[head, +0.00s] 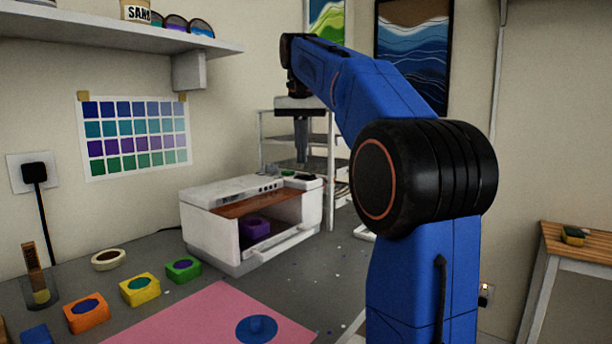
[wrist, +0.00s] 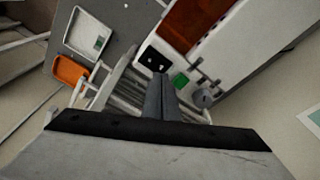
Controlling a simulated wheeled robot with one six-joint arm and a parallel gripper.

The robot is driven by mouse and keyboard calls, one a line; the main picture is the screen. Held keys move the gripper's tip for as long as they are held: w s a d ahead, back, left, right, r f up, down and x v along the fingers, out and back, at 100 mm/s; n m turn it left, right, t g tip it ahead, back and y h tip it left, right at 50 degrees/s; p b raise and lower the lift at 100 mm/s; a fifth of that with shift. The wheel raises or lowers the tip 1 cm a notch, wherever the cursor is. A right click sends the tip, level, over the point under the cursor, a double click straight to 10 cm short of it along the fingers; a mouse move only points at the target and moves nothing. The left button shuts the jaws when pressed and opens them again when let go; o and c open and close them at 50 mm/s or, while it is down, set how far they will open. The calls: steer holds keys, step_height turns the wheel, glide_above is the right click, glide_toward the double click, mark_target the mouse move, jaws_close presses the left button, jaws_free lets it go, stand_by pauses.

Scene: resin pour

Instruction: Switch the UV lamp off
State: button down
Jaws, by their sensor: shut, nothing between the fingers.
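The UV lamp (head: 208,217) is a white box with an open front on the grey bench. A purple mould (head: 254,228) sits inside it. On its top right end are a green button (head: 288,172) and a black switch plate (head: 306,177). In the wrist view the green button (wrist: 180,81), the black plate (wrist: 154,59) and a grey knob (wrist: 203,97) lie around my fingertips. My gripper (head: 302,160) is shut and empty, pointing down above that end of the lamp. Its fingers (wrist: 161,76) partly cover the plate's near side. I cannot tell whether they touch it.
A white wire rack (head: 262,140) stands just behind the lamp. Several coloured moulds, among them a green one (head: 183,269) and a yellow one (head: 140,289), stand at the front left. A pink mat (head: 205,318) lies in front. A wall shelf (head: 120,37) hangs at the upper left.

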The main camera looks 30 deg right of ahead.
mark_target(302, 175)
steer(key=shift+r, duration=2.05)
